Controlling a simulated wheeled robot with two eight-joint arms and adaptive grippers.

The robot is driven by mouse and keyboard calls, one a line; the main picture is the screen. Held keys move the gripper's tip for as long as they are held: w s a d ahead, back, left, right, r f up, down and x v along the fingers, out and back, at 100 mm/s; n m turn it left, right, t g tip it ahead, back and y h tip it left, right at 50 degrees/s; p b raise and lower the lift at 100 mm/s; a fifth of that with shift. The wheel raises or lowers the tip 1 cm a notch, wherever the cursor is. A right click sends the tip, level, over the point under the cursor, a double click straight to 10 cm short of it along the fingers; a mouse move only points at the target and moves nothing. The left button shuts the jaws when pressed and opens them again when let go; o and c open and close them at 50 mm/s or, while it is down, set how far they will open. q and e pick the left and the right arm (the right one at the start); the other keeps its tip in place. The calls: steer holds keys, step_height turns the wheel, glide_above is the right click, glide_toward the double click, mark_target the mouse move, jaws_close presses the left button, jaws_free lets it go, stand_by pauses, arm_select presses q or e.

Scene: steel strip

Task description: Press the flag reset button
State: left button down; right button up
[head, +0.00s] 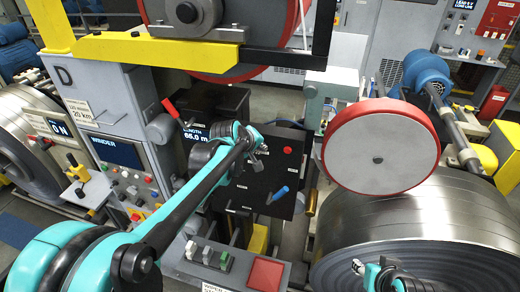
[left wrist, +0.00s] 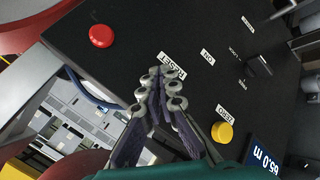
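A black control panel (head: 262,178) stands in the middle of the head view. It also fills the top of the left wrist view (left wrist: 225,35). It carries a red round button (head: 287,150), which shows in the left wrist view too (left wrist: 101,36). A white label reading RESET (left wrist: 173,66) is partly covered by my left fingertips; any button by it is hidden or unclear. My left gripper (head: 258,148) is over the panel; its fingers (left wrist: 158,78) look together and empty. Contact with the panel cannot be told. My right gripper (head: 357,267) shows small at the bottom.
A red-rimmed disc (head: 378,150) and a large steel coil (head: 425,225) stand at right. The winder console (head: 105,150) is at left.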

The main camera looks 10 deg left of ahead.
arm_select(q)
steer(key=shift+s+f, duration=0.1)
steer(key=shift+s, duration=0.05)
stand_by(0.3)
steer(key=s, duration=0.6)
steer(key=shift+a+p, duration=0.15)
steer(key=shift+p, duration=0.15)
steer(key=shift+f, duration=0.1)
stand_by(0.4)
steer(key=s+f+m+b, duration=0.3)
steer(key=s+f+b, duration=0.4)
steer(key=f+b, duration=0.4)
steer(key=s+f+m+g+y+b, duration=0.1)
steer(key=s+f+m+b, duration=0.2)
steer(key=s+f+b, duration=0.5)
steer(key=s+f+m+y+b, duration=0.1)
steer(key=s+f+m+b, duration=0.2)
steer(key=s+f+b, duration=0.5)
step_height(320, 180, down, 12)
steer(key=b, duration=0.6)
steer(key=shift+s+a+r+m+g, duration=0.15)
steer(key=shift+a+r+m+g, duration=0.05)
steer(key=shift+a+m+g, duration=0.1)
